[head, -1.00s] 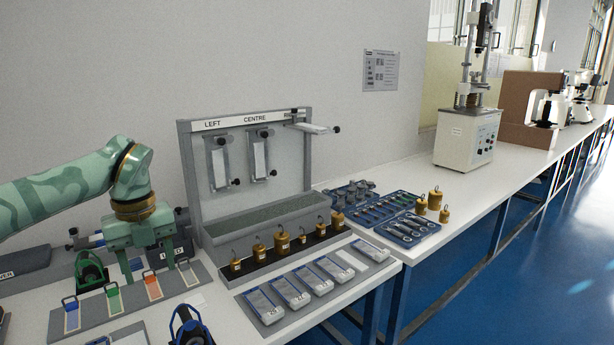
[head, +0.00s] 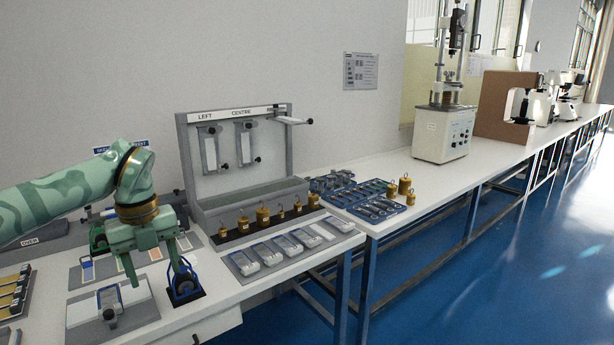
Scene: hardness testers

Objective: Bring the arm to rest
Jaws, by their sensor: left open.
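My left arm comes in from the left, green with gold joint rings. My left gripper (head: 152,268) points down with its fingers spread and nothing seen between them. It hangs over the front left of the bench, with one finger in front of a blue-handled tool in a dark holder (head: 186,290). My right gripper does not show.
A grey rack (head: 240,185) marked LEFT and CENTRE stands behind, with brass weights (head: 263,217) in front. Blue trays (head: 370,205) and a testing machine (head: 443,130) stand farther right on the bench.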

